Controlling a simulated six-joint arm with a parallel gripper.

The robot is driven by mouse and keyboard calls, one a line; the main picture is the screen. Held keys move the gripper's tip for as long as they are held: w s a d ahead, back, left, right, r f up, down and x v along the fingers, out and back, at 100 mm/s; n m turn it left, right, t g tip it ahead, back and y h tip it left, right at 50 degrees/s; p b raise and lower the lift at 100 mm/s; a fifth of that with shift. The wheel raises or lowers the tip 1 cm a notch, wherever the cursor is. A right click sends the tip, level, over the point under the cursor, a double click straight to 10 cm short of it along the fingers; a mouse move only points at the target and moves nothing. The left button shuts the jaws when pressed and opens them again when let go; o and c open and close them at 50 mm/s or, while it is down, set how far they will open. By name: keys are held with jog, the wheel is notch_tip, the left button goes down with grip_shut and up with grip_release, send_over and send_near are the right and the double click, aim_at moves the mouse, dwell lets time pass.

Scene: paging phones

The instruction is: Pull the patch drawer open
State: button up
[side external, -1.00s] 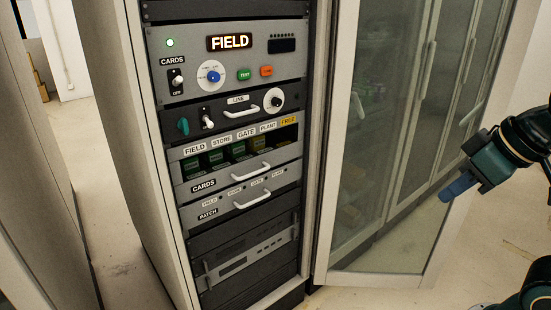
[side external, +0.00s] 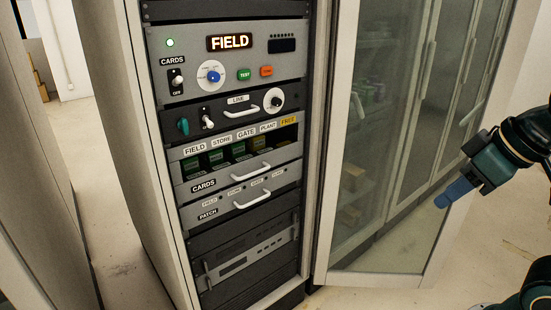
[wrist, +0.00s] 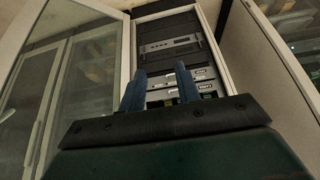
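The patch drawer (side external: 222,211) is a grey panel with a white bar handle (side external: 252,200) and a PATCH label, low in the rack in the side external view. It looks shut, level with the panels around it. My gripper (side external: 441,202) is at the right of that view, well clear of the rack and in front of the glass door. In the wrist view its two blue fingers (wrist: 160,83) stand apart with nothing held between them. The rack appears upside down beyond them, and the fingers and palm hide part of its drawers.
The cards drawer (side external: 226,182) with a similar handle sits just above the patch drawer. A grey rack unit (side external: 245,258) sits below. An open glass door (side external: 375,220) stands at the rack's right side. A control panel (side external: 210,85) reading FIELD is at the top.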

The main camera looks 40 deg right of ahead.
jog(key=w+a+f+m+y, duration=0.1)
jog(key=w+f+y, duration=0.2)
jog(key=w, duration=1.3)
jog(key=w+a+f+m+y, duration=0.1)
jog(key=w+a+f+y, duration=0.15)
jog(key=w, duration=1.35)
jog(key=w+d+f+m+t+y, duration=0.2)
jog(key=w+d+f+m+y, duration=0.15)
jog(key=w+f, duration=0.65)
jog(key=m+t+y, duration=0.3)
jog(key=m+t, duration=0.1)
jog(key=m, duration=0.1)
send_near(255, 202)
jog(key=v, duration=0.3)
jog(key=shift+r, duration=0.1)
jog(key=shift+x, duration=6.85)
